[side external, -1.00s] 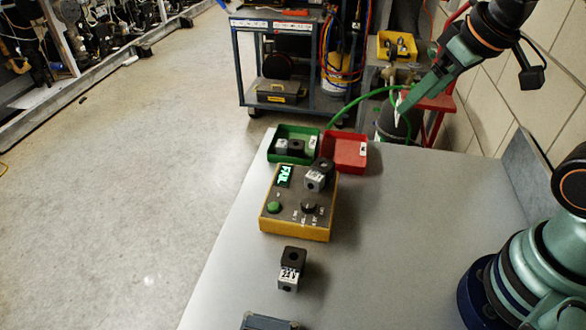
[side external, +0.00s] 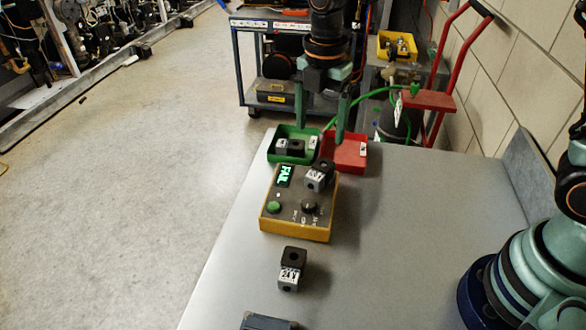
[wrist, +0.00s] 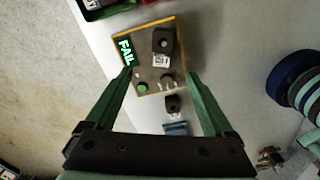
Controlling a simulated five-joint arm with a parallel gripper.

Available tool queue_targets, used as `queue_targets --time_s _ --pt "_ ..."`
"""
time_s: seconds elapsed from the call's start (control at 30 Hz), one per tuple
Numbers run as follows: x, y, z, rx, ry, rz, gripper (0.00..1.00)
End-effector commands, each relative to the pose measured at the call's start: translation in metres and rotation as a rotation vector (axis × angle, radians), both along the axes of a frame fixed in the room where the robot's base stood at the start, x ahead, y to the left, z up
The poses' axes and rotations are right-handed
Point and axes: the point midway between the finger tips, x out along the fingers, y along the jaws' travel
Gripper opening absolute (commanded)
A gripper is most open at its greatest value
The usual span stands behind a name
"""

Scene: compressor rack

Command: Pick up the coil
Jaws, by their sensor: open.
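A black and grey coil (side external: 317,176) sits on the yellow tester (side external: 295,232), whose green display reads FAIL. The wrist view also shows this coil (wrist: 163,42) on the tester (wrist: 150,86), above and between my fingertips in the picture. A second black and grey coil (side external: 290,268), labelled 24 V, lies on the table in front of the tester. It also shows in the wrist view (wrist: 172,103). My gripper (side external: 321,130) is open and empty, fingers pointing down, raised above the tester area. The fingers touch neither coil.
A green bin (side external: 283,157) holding coils and a red bin (side external: 344,154) stand behind the tester. A blue-grey object (side external: 268,322) is at the bottom edge of the side view. The grey table (side external: 420,220) is clear to the right.

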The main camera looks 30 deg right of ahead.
Motion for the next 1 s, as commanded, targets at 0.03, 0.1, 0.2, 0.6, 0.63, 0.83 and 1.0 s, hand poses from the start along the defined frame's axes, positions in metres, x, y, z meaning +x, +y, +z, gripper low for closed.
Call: queue_targets --time_s 0.03,0.1,0.2,0.6,0.63,0.83,1.0 --pt "0.0 0.001 -0.005 -0.001 0.005 0.01 0.88" --pt "0.0 0.001 -0.014 -0.002 0.007 0.014 0.88" --pt "-0.001 0.0 -0.032 -0.002 0.008 0.012 0.88" --pt "-0.001 -0.001 -0.073 -0.001 0.005 0.009 0.88" --pt "-0.001 -0.002 -0.076 -0.002 0.006 0.009 0.88" --pt "-0.002 -0.008 -0.104 -0.002 0.007 0.008 0.88" --pt "-0.002 -0.008 -0.119 -0.001 0.004 0.009 0.88"
